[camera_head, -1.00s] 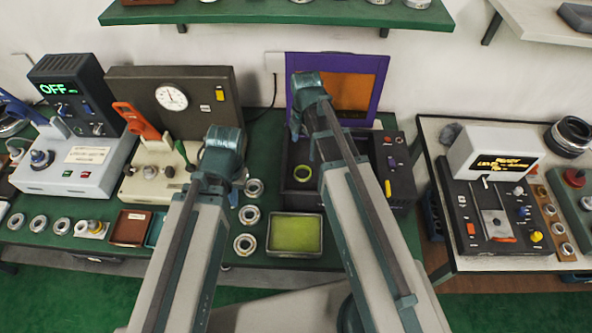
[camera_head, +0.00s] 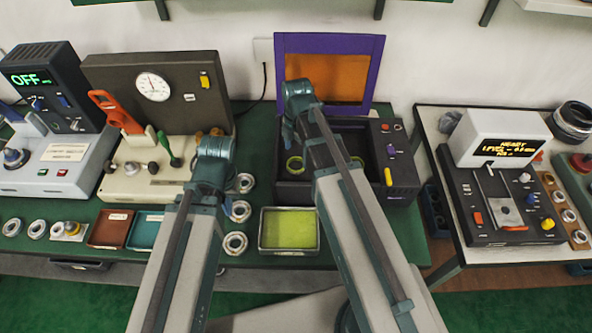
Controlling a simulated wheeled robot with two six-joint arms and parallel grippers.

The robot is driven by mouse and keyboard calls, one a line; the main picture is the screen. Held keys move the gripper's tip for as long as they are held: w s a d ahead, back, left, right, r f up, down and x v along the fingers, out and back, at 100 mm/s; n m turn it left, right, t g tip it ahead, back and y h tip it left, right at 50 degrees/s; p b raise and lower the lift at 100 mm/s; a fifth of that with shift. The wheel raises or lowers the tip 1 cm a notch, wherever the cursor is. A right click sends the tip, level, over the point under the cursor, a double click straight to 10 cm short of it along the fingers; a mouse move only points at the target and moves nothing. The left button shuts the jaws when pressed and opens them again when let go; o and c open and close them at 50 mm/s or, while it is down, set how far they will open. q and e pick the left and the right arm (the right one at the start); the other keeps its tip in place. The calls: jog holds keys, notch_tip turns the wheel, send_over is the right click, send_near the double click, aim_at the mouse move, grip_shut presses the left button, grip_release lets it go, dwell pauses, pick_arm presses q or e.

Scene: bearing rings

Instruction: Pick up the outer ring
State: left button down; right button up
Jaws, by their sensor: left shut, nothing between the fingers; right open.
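Several metal bearing rings lie on the green bench. A column of them, with the upper ring (camera_head: 244,183), middle ring (camera_head: 239,211) and lower ring (camera_head: 235,243), lies right of my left arm. A yellow-green ring (camera_head: 294,165) sits inside the black open-topped box (camera_head: 292,190). I cannot tell which one is the outer ring. My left gripper (camera_head: 215,150) is shut and empty, above the bench in front of the gauge machine. My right gripper (camera_head: 298,92) is open and empty, above the box and before the orange panel. The fingertips of both are mostly hidden by the wrists.
A tray with a yellow-green pad (camera_head: 262,249) lies in front of the box. The gauge machine (camera_head: 110,75) and a grey machine showing OFF (camera_head: 60,180) stand left. Brown (camera_head: 110,228) and teal (camera_head: 146,229) trays lie in front. A separate table (camera_head: 470,250) carries another machine at right.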

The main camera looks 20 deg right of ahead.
aim_at(296, 164)
jog(key=shift+f, duration=0.1)
pick_arm(q)
notch_tip(296, 164, down, 5)
jog(key=b, duration=0.5)
jog(key=shift+f, duration=0.15)
pick_arm(e)
notch_tip(296, 164, down, 5)
jog(key=shift+w+a+f, duration=0.1)
jog(key=shift+w, duration=0.05)
jog(key=c, duration=1.3)
